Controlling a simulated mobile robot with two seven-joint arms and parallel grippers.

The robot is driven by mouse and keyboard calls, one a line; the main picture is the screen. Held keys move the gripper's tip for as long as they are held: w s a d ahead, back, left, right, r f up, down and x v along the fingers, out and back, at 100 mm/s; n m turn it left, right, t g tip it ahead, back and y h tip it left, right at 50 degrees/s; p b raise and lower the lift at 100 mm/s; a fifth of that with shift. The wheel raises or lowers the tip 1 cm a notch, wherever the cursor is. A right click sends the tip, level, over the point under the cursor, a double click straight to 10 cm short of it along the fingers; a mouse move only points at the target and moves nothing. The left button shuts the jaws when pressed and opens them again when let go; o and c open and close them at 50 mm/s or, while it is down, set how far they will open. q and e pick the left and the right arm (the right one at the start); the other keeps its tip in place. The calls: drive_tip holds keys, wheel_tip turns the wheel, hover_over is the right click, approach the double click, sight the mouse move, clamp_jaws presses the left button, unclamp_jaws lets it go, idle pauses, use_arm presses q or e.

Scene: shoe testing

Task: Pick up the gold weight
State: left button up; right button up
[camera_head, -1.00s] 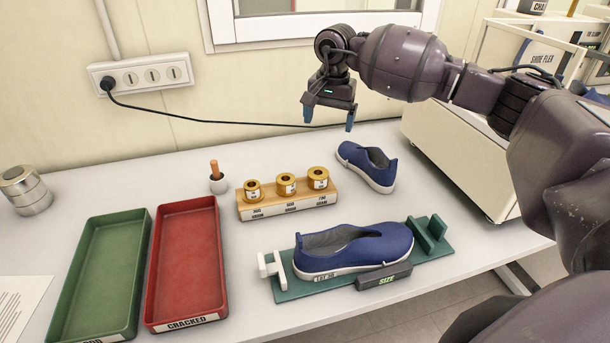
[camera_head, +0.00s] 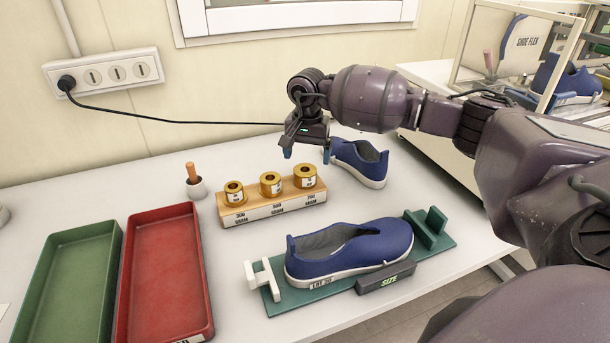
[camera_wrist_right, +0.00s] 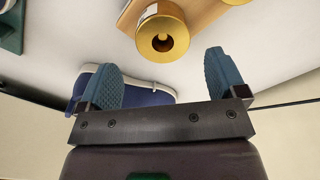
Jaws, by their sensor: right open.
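Three gold weights stand in a row on a wooden block (camera_head: 262,211) labelled in grams: a left one (camera_head: 234,191), a middle one (camera_head: 271,184) and a right one (camera_head: 305,175). My right gripper (camera_head: 307,155) is open and empty, above and just behind the right end of the block. In the right wrist view, its two blue fingers (camera_wrist_right: 173,80) are spread apart, and one gold weight (camera_wrist_right: 162,35) with a hole in its top lies ahead of the gap. Another weight shows partly at the top edge. My left gripper is not in view.
A blue shoe (camera_head: 362,162) sits right beside my right gripper. Another shoe (camera_head: 350,250) lies on a green fixture (camera_head: 325,298) in front. Red (camera_head: 165,280) and green (camera_head: 68,290) trays are at left, and a small cup with a brown stick (camera_head: 196,187) stands near the block.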

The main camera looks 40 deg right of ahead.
sight(305, 168)
drive_tip(key=shift+w+a+f, duration=0.1)
drive_tip(key=shift+f, duration=1.2)
drive_tip(key=shift+a+f, duration=0.1)
drive_tip(key=shift+f, duration=1.15)
drive_tip(key=c, duration=1.3)
drive_tip(key=shift+r, duration=0.1)
drive_tip(key=shift+c, duration=0.9)
drive_tip(key=shift+r, duration=0.1)
